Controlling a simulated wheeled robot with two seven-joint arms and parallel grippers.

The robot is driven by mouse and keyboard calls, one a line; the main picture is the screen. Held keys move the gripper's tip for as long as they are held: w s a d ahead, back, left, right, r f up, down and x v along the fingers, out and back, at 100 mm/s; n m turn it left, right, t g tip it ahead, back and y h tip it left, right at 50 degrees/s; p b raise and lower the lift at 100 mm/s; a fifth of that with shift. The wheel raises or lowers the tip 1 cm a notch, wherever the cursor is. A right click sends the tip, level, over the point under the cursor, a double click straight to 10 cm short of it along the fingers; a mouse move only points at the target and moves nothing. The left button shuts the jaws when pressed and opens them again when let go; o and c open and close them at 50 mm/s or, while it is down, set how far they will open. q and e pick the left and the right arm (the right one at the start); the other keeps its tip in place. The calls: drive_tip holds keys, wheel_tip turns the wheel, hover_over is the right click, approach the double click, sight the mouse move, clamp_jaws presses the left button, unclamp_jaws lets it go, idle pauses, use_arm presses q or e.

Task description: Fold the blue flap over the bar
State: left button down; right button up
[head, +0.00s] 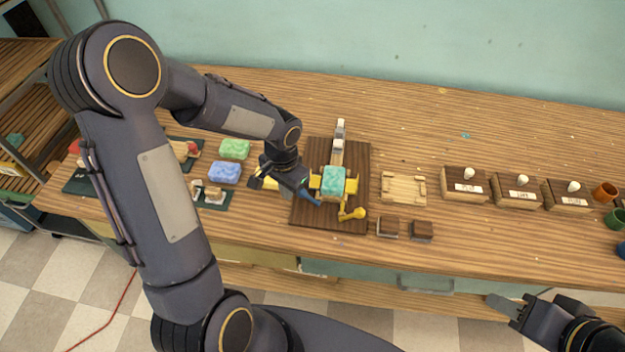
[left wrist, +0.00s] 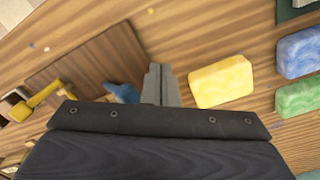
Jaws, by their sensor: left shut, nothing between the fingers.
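A teal bar (head: 333,181) sits in a yellow fixture (head: 351,188) on a dark brown board (head: 354,155). The blue flap (head: 310,197) sticks out at the fixture's lower left and does not cover the bar's top. It also shows in the left wrist view (left wrist: 122,93), partly hidden by my gripper's body. My left gripper (left wrist: 159,78) is shut and empty, close beside the flap, on the side toward a yellow block (left wrist: 221,81). Whether it touches the flap I cannot tell. My right gripper (head: 503,304) is low at the right, away from the board; its finger gap is unclear.
Green (head: 234,149) and blue (head: 225,172) blocks lie left of the board. A yellow lever with a round knob (head: 354,214) stands at the fixture's lower right. A pale wooden tray (head: 403,187) and two small dark blocks (head: 421,231) are to the right.

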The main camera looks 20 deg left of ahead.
use_arm(q)
drive_tip(key=shift+w+d, duration=0.1)
drive_tip(key=shift+d, duration=0.2)
